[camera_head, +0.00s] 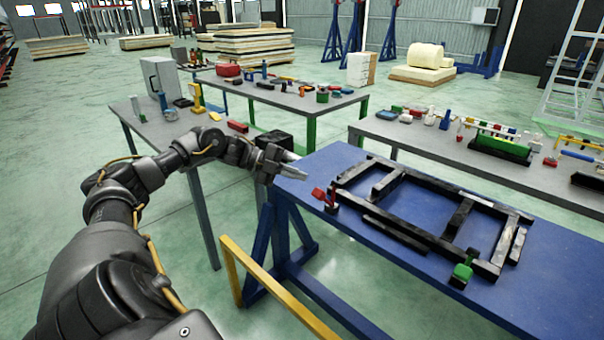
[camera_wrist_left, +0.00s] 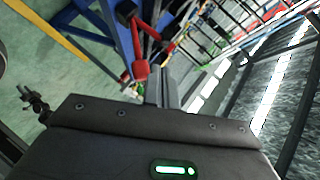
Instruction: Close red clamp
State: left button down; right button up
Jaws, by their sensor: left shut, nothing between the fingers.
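The red clamp (camera_head: 326,197) sits at the left corner of the black chassis frame (camera_head: 450,246) on the blue table. Its red handle leans up and to the left. My left gripper (camera_head: 303,172) is shut and empty, with its fingers just left of and above the clamp, apart from it in the head view. In the left wrist view the red handle (camera_wrist_left: 140,70) shows close to the left of the shut fingers (camera_wrist_left: 162,85); I cannot tell whether they touch. My right gripper is not in view.
A green clamp (camera_head: 463,270) is on the frame's near right corner. The blue table (camera_head: 565,262) has bare room around the frame. A yellow rail (camera_head: 270,290) stands before it. Grey tables with tools (camera_head: 260,95) stand behind.

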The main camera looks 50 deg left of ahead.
aim_at(337, 187)
pick_arm(q)
jog(key=p+x, duration=0.2)
jog(key=x, duration=0.6)
jog(key=shift+p, duration=0.4)
jog(key=shift+r, duration=0.2)
